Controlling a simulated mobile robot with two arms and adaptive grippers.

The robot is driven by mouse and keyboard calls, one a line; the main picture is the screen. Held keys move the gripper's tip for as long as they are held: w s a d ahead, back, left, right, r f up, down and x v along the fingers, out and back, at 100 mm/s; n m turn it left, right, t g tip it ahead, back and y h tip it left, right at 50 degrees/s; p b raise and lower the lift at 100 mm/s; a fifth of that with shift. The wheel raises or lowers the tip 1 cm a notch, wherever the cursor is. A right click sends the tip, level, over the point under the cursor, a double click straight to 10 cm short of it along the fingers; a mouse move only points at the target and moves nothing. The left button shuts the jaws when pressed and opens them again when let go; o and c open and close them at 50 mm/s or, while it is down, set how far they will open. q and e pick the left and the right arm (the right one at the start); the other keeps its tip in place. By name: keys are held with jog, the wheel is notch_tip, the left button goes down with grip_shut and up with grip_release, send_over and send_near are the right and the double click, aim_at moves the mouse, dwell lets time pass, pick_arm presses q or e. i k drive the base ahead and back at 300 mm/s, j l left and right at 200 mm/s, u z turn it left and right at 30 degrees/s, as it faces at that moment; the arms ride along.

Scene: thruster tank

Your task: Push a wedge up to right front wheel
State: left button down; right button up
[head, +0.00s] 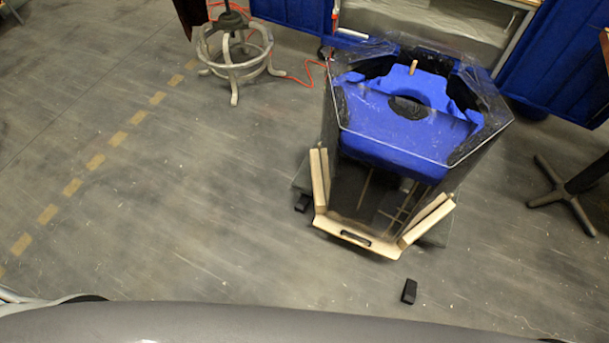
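A small black wedge (409,291) lies on the floor in front of the cart, near its right front corner and apart from it. The cart (357,236) has a light wooden front edge, clear sides and a blue insert (400,152) on top. Its right front wheel cannot be made out; that area is under the cart's right wooden flap (427,220). Neither of my grippers is in view.
A metal stool base (238,55) stands at the upper left with an orange cable (305,80) near it. A dark stand foot (565,190) is at the right. Blue drapes (555,65) hang at the back. The floor in front and to the left is clear.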

aim_at(411, 290)
jog(key=k+z, duration=0.6)
jog(key=z, duration=0.2)
jog(key=k+l+z, duration=0.2)
jog(key=z, duration=0.15)
jog(key=k, duration=0.05)
